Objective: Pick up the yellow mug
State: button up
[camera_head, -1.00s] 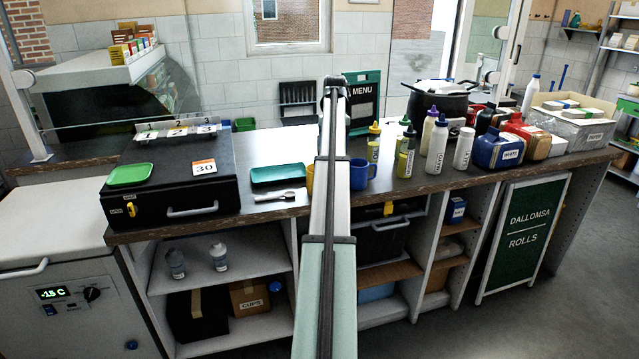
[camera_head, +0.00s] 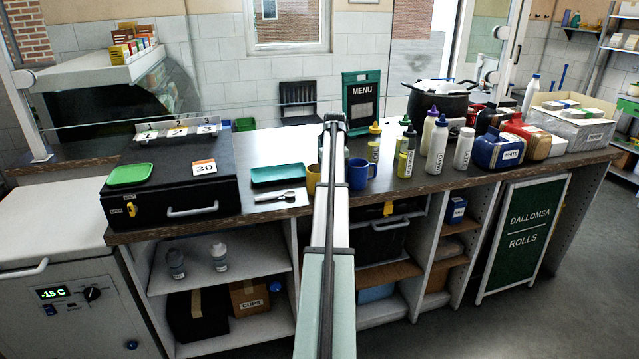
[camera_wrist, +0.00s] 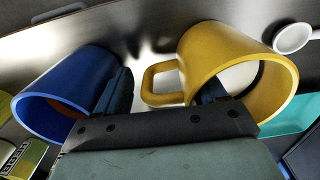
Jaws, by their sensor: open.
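The yellow mug (camera_head: 312,180) stands on the counter, partly hidden behind my arm in the head view. In the wrist view the yellow mug (camera_wrist: 222,50) shows large at the right, with its handle pointing left. My gripper (camera_wrist: 165,88) is open and close to it. One finger is between the blue mug and the yellow handle. The other finger overlaps the yellow mug's opening, seemingly inside it; contact cannot be told. My arm hides the gripper in the head view.
A blue mug (camera_wrist: 72,88) stands close on the left in the wrist view; it also shows in the head view (camera_head: 362,174). A teal tray (camera_head: 277,174) and a spoon (camera_head: 283,195) lie left of the yellow mug. Several bottles (camera_head: 435,145) stand to the right.

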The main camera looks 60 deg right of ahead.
jog(key=shift+f, duration=0.1)
jog(key=shift+c, duration=0.2)
grip_shut()
dwell(0.5)
